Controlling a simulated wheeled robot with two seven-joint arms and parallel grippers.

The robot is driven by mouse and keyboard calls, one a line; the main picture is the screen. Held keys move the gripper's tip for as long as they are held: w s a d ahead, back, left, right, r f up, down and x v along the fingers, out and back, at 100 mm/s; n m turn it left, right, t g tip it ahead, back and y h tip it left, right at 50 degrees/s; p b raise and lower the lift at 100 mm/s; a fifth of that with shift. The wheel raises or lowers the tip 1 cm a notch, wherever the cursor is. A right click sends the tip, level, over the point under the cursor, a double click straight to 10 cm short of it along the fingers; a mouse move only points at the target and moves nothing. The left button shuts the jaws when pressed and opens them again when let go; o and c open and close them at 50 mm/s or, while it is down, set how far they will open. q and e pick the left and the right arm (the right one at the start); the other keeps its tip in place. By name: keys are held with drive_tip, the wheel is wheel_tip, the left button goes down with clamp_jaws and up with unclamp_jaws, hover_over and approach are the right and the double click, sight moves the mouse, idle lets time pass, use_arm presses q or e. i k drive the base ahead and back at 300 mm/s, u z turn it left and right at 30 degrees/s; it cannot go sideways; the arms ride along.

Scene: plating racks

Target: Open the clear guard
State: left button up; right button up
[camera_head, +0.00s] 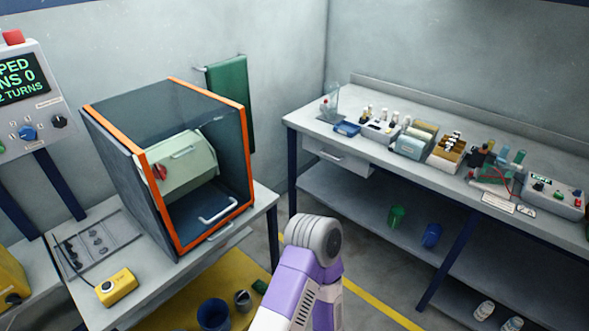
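The clear guard (232,150) is the see-through front pane of an orange-framed box on the left bench. It looks shut, standing within the orange frame (149,190). A white bar handle (218,207) shows near its lower edge. Behind the pane is a pale green barrel (186,165) with a red knob (160,172) at its left end. A purple and white arm link of mine with a grey round joint rises from the bottom middle, right of the box and apart from it. Neither gripper is in view.
A control panel (30,100) at the left reads "PED", "NS 0" and "2 TURNS", partly cut off. A yellow device (117,287) sits on the left bench (150,275). Buckets (213,314) stand on the floor. A long bench (310,123) with several items stands right.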

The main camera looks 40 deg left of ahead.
sight(142, 157)
drive_tip(key=i, duration=0.95)
drive_tip(key=u, duration=2.4)
